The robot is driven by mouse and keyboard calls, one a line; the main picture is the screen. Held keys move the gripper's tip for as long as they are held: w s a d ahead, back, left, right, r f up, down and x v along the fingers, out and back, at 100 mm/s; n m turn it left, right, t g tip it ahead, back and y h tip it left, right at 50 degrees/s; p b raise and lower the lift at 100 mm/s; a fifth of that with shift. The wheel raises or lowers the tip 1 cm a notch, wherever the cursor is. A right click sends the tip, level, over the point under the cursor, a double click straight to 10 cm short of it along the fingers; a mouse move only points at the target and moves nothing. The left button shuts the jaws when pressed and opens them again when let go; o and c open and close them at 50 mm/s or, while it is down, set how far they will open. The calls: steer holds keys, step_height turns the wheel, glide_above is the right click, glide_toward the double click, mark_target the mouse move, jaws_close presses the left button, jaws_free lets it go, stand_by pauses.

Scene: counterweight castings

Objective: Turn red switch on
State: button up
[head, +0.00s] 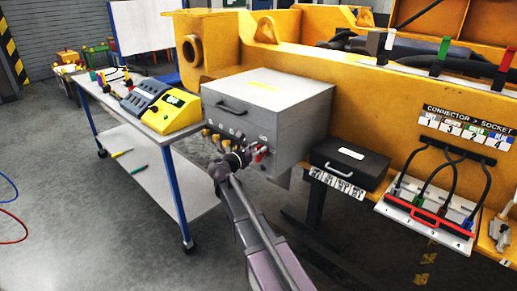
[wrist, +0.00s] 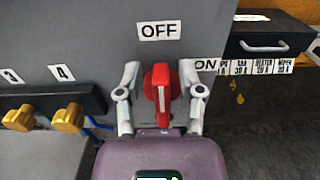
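The red switch (wrist: 161,80) sits on the front of a grey metal box (head: 270,105). Its handle stands upright, in line with the OFF label (wrist: 160,30) above it; the ON label (wrist: 206,65) is to its right. In the wrist view my gripper (wrist: 160,72) is open, one finger on each side of the switch. A small gap shows at the left finger; the right finger is very close to the red, and I cannot tell whether it touches. In the head view the red switch (head: 261,152) is partly hidden by my gripper (head: 240,157).
Brass knobs (wrist: 68,118) sit on a dark strip left of the switch, with labels 3 and 4 above. A black case (head: 348,163) stands to the right. A worktable (head: 150,158) with a yellow device (head: 172,111) is at the left. Open floor lies in front.

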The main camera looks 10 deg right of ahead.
mark_target(268, 153)
jaws_close()
steer(key=shift+m, duration=0.3)
steer(key=m, duration=0.4)
steer(key=s+d+f+m+b, duration=0.1)
steer(key=m, duration=0.3)
steer(key=s+m, duration=0.1)
steer(key=m, duration=0.3)
steer(key=shift+d+f+b, duration=0.2)
steer(key=shift+f+b, duration=0.1)
steer(key=shift+b, duration=0.05)
steer(key=m, duration=0.2)
steer(key=f+m+b, duration=0.1)
steer(key=m, duration=0.2)
steer(key=shift+m, duration=0.3)
steer(key=shift+o, duration=1.5)
jaws_free()
